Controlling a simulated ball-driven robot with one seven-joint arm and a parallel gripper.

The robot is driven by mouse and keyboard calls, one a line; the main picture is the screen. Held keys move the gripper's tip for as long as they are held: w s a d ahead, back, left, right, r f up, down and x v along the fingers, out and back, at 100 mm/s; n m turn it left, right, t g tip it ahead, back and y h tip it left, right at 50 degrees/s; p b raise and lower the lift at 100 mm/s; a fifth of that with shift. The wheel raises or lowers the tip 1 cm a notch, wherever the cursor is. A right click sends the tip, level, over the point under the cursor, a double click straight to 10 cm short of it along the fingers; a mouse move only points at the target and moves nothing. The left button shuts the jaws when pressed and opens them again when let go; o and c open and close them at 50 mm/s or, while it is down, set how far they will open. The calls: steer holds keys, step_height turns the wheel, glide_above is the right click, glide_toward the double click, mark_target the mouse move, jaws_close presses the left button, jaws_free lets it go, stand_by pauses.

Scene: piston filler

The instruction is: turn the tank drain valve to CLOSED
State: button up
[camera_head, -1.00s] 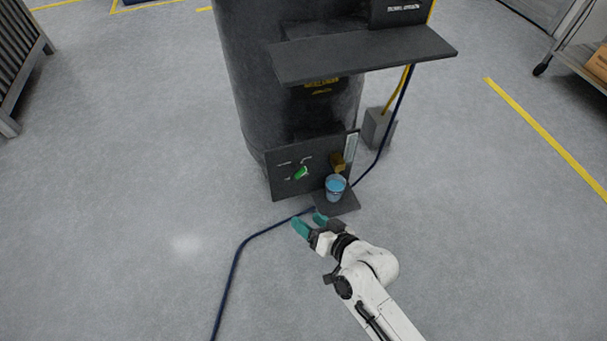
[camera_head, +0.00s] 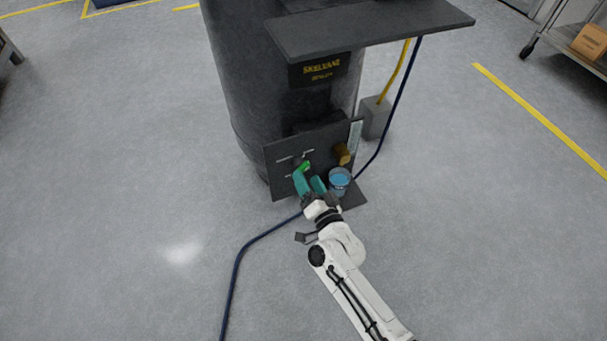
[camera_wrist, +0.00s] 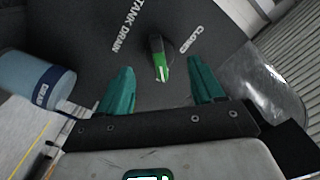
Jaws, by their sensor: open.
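The tank drain valve has a green handle (camera_wrist: 161,62) on a dark panel (camera_wrist: 190,15), with the words TANK DRAIN to its left and CLOSED to its right in the wrist view. The handle points down towards my gripper and away from the CLOSED mark. My gripper (camera_wrist: 156,88) is open, with one teal finger on each side of the handle's line and clear space between them. In the head view, the handle (camera_head: 305,166) shows just beyond my gripper (camera_head: 309,180), partly hidden by a finger. I cannot tell whether a finger touches it.
A cup of blue liquid (camera_head: 339,180) stands on a small shelf right of my gripper, below a brass spout (camera_head: 342,154). A wide dark shelf (camera_head: 370,28) juts out above. A blue hose (camera_head: 236,270) lies on the floor at left.

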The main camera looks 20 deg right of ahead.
mark_target(303, 172)
steer(key=shift+w+b, duration=0.65)
steer(key=shift+w, duration=1.35)
steer(key=c, duration=1)
steer(key=shift+c, duration=0.2)
